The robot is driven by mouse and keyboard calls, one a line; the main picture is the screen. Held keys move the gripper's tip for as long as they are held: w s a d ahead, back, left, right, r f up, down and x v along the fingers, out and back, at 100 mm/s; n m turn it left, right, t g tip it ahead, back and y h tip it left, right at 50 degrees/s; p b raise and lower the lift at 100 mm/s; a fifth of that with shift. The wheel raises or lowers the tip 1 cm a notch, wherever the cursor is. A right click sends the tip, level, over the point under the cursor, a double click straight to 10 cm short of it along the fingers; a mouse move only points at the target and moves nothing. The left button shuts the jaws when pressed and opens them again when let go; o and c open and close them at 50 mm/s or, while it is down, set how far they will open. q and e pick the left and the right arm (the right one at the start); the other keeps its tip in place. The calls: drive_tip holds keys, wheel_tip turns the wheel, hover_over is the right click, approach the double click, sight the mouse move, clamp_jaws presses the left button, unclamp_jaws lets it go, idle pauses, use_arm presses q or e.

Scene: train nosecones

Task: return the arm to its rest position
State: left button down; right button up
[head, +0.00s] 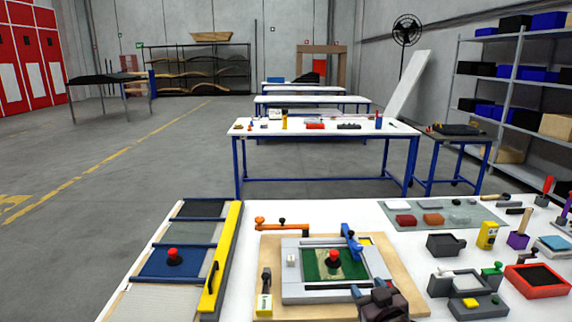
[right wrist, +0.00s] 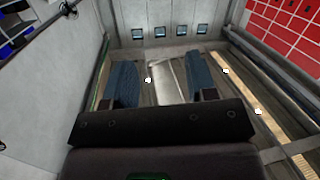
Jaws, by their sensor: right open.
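My right gripper (head: 382,298) shows at the bottom edge of the head view, dark and partly cut off, in front of the right part of the wooden board (head: 413,290). In the right wrist view its two blue-padded fingers (right wrist: 162,82) stand well apart, with nothing between them. Beyond the fingers that view shows walls, beams and small bright lights, not the worktop. My left gripper is not in view.
The board carries a grey frame (head: 292,292) around a green plate with a red knob (head: 333,258), plus orange and blue clamps. A blue panel (head: 160,264) and yellow bar (head: 222,260) lie left. Trays, a yellow box (head: 487,235) and a red bin (head: 537,281) crowd the right.

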drive_tip(key=s+d+f+m+g+h, duration=0.1)
drive_tip(key=s+d+f, duration=0.2)
drive_tip(key=s+f, duration=0.3)
drive_tip(key=s+d+f+m+g+h, duration=0.1)
drive_tip(key=s+f, duration=0.5)
drive_tip(key=s, duration=0.7)
drive_tip(key=s+d+f+m+g+h, duration=0.1)
drive_tip(key=s+d+f+g, duration=0.1)
drive_tip(key=s+d+f, duration=0.2)
drive_tip(key=s+f, duration=0.3)
drive_tip(key=s, duration=0.2)
drive_tip(key=shift+s+d+g, duration=0.3)
drive_tip(key=shift+s+d, duration=0.1)
